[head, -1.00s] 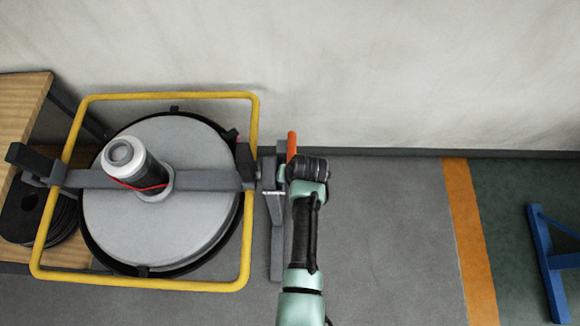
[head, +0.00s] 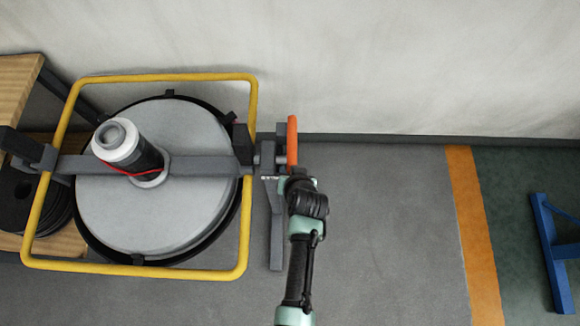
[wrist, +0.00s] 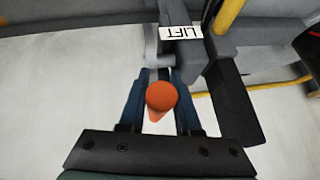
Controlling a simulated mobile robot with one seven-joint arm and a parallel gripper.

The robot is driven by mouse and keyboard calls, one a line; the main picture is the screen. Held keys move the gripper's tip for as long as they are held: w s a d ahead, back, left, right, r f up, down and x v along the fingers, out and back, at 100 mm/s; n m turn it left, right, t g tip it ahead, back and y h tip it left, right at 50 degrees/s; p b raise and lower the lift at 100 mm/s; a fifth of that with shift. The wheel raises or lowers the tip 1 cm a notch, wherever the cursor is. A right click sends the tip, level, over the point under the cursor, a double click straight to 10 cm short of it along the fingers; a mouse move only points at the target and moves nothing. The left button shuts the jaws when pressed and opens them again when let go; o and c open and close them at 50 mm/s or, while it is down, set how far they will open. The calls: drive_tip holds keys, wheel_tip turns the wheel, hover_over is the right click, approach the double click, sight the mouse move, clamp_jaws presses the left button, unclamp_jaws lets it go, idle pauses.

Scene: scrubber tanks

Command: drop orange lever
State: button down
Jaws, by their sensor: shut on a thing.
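The orange lever (head: 292,138) stands out at the right side of the tank frame, by the end of the grey crossbar. In the wrist view its rounded orange end (wrist: 161,97) shows between the two blue fingers of my gripper (wrist: 161,100). My gripper is shut on the lever. A grey bracket with a white LIFT label (wrist: 181,33) sits just beyond the lever. In the head view my wrist (head: 305,200) is just below the lever and hides the fingers.
A round grey tank lid (head: 200,200) lies inside a yellow tube frame (head: 140,266), with a white and black cylinder (head: 122,145) on it. A wooden bench (head: 18,85) is at left. Floor right of my arm is clear up to a blue stand (head: 552,245).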

drive_tip(key=c, duration=0.6)
unclamp_jaws()
drive_tip(key=shift+r, duration=0.1)
drive_tip(key=p+v, duration=0.1)
drive_tip(key=v, duration=1.1)
drive_tip(key=shift+s+r, duration=0.2)
drive_tip(key=shift+r, duration=0.1)
drive_tip(key=shift+d, duration=0.1)
drive_tip(key=w+r+t+h, duration=0.1)
drive_tip(key=w+r+t, duration=0.35)
drive_tip(key=r, duration=0.75)
drive_tip(key=w+d+r+n+t, duration=0.1)
drive_tip(key=w+r+t, duration=0.1)
drive_tip(key=w+r, duration=0.7)
drive_tip(key=w+r+t+h, duration=0.1)
drive_tip(key=w+r+t, duration=0.25)
drive_tip(key=r, duration=1.05)
drive_tip(key=s+a+r+t, duration=0.1)
drive_tip(key=s+r+t, duration=0.2)
drive_tip(key=r, duration=0.8)
drive_tip(key=s+r+t, duration=0.4)
drive_tip(key=s+r, duration=0.1)
drive_tip(key=r, duration=0.6)
drive_tip(key=s+a+r+t, duration=0.1)
drive_tip(key=s+r+t, duration=0.2)
drive_tip(key=r, duration=0.9)
drive_tip(key=shift+s+a, duration=0.35)
drive_tip(key=shift+s, duration=0.4)
